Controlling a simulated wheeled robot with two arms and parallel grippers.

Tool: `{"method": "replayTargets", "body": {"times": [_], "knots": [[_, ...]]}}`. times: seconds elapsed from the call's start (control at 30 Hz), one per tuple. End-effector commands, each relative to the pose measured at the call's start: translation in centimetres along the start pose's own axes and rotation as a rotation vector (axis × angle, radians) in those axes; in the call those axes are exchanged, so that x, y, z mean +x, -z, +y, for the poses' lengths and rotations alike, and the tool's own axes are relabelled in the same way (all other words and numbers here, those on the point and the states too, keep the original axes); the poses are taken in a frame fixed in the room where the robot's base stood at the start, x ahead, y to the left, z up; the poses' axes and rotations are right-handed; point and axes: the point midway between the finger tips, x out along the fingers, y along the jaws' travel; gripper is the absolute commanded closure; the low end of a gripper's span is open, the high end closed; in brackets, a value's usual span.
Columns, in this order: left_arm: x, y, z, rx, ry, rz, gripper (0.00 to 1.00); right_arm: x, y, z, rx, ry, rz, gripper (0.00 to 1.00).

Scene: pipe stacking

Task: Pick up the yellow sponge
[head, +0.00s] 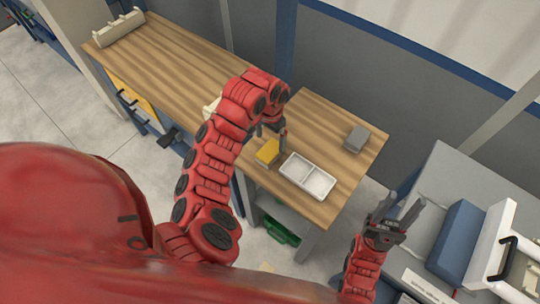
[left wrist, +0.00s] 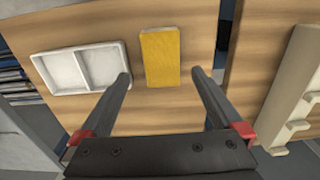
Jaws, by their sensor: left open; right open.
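The yellow sponge (head: 267,151) lies on the wooden table, just left of a white two-part tray. My left gripper (head: 271,133) is above the table close to the sponge, partly hidden by its own arm in the head view. In the left wrist view the sponge (left wrist: 160,57) shows upright in the picture, ahead of and between the two open fingers of the left gripper (left wrist: 161,77). Nothing is between the fingers. My right gripper (head: 405,208) is open and empty, off the table's right side, with its fingers pointing up in the picture.
The white tray (head: 288,172) is empty and stands right beside the sponge. A grey block (head: 357,139) lies at the table's right end. A beige rack (head: 120,29) stands at the far left end. A blue case (head: 456,234) sits on a grey surface at right.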

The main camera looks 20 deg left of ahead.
Motion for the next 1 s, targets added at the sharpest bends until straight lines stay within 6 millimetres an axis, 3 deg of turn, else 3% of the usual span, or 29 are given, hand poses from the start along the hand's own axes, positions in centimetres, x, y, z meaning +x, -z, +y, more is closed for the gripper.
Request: {"method": "replayTargets", "body": {"times": [0.1,0.27,0.7,1.0], "knots": [[1.7,0.1,0.0,-0.001,-0.001,0.002,0.00,0.0,0.0,0.0,0.000,0.000,0.000,0.50],[2.5,0.0,-0.1,0.000,0.002,0.000,0.00,0.1,0.0,0.0,0.000,0.000,0.000,0.50],[6.9,0.1,-0.2,-0.003,-0.001,-0.001,0.00,2.5,0.4,0.1,0.000,0.000,0.000,0.50],[7.7,0.1,-0.3,0.001,0.002,0.001,0.00,2.5,0.4,0.1,0.000,0.000,0.000,0.50]]}}
